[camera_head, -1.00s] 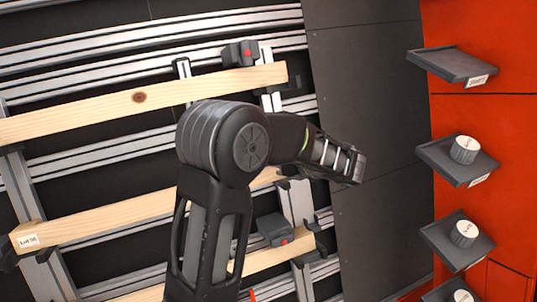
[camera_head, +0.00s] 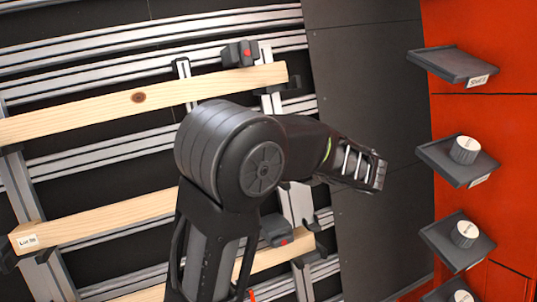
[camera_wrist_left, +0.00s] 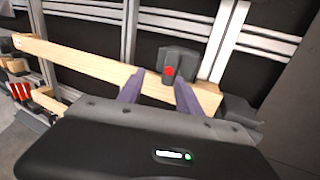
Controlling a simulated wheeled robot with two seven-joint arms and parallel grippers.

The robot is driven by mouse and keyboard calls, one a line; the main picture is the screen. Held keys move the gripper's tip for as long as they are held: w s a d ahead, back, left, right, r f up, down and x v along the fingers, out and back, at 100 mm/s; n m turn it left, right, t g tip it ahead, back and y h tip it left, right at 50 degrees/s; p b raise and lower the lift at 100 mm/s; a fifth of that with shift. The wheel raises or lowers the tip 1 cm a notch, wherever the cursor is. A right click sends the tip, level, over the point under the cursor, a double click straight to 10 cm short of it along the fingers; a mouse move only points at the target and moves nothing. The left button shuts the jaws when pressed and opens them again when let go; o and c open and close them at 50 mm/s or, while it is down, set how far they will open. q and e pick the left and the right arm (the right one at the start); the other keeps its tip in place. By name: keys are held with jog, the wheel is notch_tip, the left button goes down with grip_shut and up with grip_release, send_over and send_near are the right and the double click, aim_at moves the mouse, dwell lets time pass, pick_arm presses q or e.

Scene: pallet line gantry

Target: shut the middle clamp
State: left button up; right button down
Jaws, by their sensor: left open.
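The left wrist view shows a dark clamp (camera_wrist_left: 182,60) with a red spot on its face, behind a pale wooden board (camera_wrist_left: 90,66). My left gripper (camera_wrist_left: 159,82) is open, its purple fingers in front of the board; the clamp shows between and above the fingertips. I cannot tell whether they touch. In the head view the upper clamp (camera_head: 240,53) sits above the top board and the lower clamp (camera_head: 274,229) above the bottom board. The middle clamp's place is hidden behind my arm, and my left gripper's fingers cannot be made out there. My right gripper is out of view.
Aluminium rails (camera_head: 90,45) carry the boards, with a dark panel (camera_head: 365,90) to their right. On the red wall (camera_head: 480,110) several dark shelves stick out; an upper one (camera_head: 455,62) is empty, and others hold ribbed grey cylinders (camera_head: 464,150). A dark block (camera_wrist_left: 240,110) sits by the board's right end.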

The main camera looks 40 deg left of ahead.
pick_arm(q)
jog(key=shift+s+d+r, duration=0.3)
jog(key=shift+d+r, duration=0.05)
jog(key=shift+d, duration=0.2)
jog(key=shift+s+d+r, duration=0.3)
jog(key=shift+d+r, duration=0.05)
jog(key=shift+d, duration=0.2)
